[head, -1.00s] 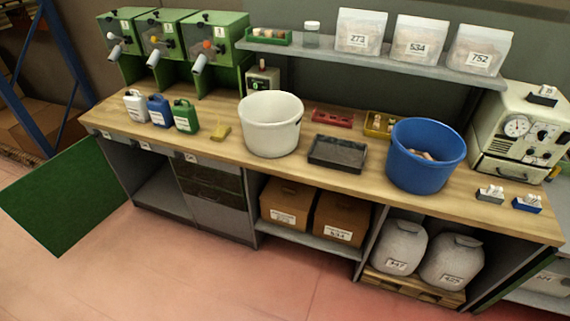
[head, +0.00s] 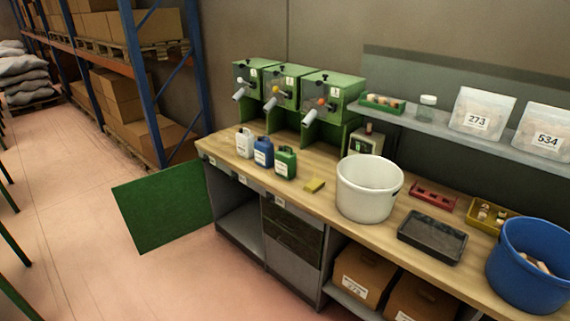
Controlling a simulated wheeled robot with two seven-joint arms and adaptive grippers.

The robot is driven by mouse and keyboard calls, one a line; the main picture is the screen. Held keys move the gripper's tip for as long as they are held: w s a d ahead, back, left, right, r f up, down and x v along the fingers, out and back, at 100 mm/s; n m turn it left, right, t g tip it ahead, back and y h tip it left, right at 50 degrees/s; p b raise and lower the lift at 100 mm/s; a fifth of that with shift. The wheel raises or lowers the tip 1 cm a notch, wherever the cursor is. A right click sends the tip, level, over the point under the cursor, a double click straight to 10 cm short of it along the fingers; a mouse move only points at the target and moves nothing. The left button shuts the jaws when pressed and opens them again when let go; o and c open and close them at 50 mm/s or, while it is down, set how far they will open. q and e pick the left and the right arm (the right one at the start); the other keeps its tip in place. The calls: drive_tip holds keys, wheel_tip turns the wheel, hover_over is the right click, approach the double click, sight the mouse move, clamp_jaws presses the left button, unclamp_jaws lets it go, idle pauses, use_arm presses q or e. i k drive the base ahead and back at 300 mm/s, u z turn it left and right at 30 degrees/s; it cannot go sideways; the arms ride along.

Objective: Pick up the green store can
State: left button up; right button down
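The green can (head: 285,163) stands upright on the wooden worktop (head: 322,163), toward its left end. It has a white label on its front and a handle on top. A blue can (head: 263,152) stands just to its left, and a white can (head: 244,143) stands left of that. Neither of my grippers shows in the head view.
A yellow sponge-like block (head: 314,186) and a white bucket (head: 368,188) are right of the cans. Green dispensers (head: 325,95) stand behind them. An open green door panel (head: 163,207) juts out at the bench's left end. The floor in front is clear.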

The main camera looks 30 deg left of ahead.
sight(285, 159)
drive_tip(key=u, duration=0.5)
drive_tip(key=i, duration=0.7)
drive_tip(key=u, duration=1.05)
drive_tip(key=i, duration=0.95)
drive_tip(key=u, duration=0.25)
